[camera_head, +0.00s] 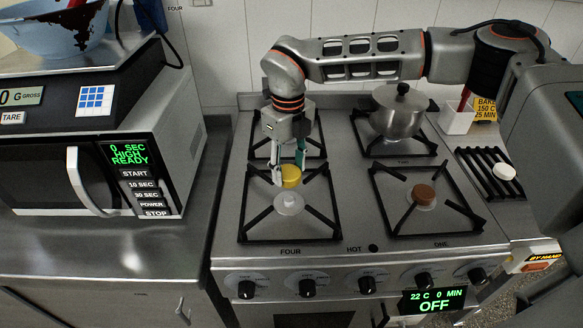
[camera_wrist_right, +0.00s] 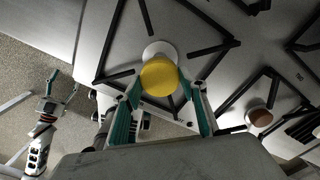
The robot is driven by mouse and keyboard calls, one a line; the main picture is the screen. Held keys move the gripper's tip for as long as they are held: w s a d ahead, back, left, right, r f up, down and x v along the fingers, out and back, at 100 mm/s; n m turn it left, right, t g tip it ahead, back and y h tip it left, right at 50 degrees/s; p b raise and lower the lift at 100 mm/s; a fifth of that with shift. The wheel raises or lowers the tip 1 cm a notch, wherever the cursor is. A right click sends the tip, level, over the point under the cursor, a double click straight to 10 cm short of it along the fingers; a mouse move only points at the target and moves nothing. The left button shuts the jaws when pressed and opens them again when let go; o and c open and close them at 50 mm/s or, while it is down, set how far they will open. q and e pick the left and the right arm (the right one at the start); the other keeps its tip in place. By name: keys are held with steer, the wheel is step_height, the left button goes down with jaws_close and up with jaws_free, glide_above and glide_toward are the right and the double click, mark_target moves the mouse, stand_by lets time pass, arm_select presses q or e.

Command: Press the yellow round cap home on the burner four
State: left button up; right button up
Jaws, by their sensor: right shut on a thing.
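The yellow round cap (camera_head: 291,176) is between the fingers of my right gripper (camera_head: 289,173), which is shut on it. In the head view the cap shows just behind the pale round head of burner four (camera_head: 289,203), at the stove's front left. In the wrist view the yellow cap (camera_wrist_right: 158,79) covers part of the pale burner head (camera_wrist_right: 158,49); the right gripper's teal fingers (camera_wrist_right: 157,92) are on either side of the cap. The gap under the cap is hard to judge. My left gripper (camera_wrist_right: 61,88) shows small in the wrist view, fingers apart, away from the stove.
Black grate bars (camera_head: 322,207) surround burner four. A lidded pot (camera_head: 397,115) stands at the back right. A brown cap (camera_head: 423,194) sits on burner one. A white cap (camera_head: 503,172) lies on the right-hand rack. A microwave (camera_head: 90,175) stands left of the stove.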

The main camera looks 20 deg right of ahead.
mark_target(289, 172)
arm_select(q)
steer(key=shift+w+r, duration=0.1)
steer(key=shift+w, duration=0.1)
steer(key=shift+d, duration=0.1)
arm_select(e)
steer(key=shift+f+b, duration=0.75)
steer(key=shift+f, duration=0.1)
step_height(289, 172, down, 2)
steer(key=shift+f+b, duration=0.15)
steer(key=shift+b, duration=0.55)
steer(key=shift+f+b, duration=0.45)
steer(key=shift+f, duration=0.35)
arm_select(q)
steer(key=shift+w+d+f+h, duration=0.2)
steer(key=shift+d+f, duration=0.15)
steer(key=shift+d, duration=0.1)
steer(key=shift+w+d+f+h, duration=0.15)
steer(key=shift+d+f+h, duration=0.05)
steer(key=shift+d+f, duration=0.2)
arm_select(e)
steer(key=shift+f, duration=0.1)
arm_select(q)
steer(key=shift+w+r, duration=0.15)
steer(key=shift+r, duration=0.1)
steer(key=shift+f, duration=0.1)
arm_select(e)
steer(key=shift+f, duration=0.6)
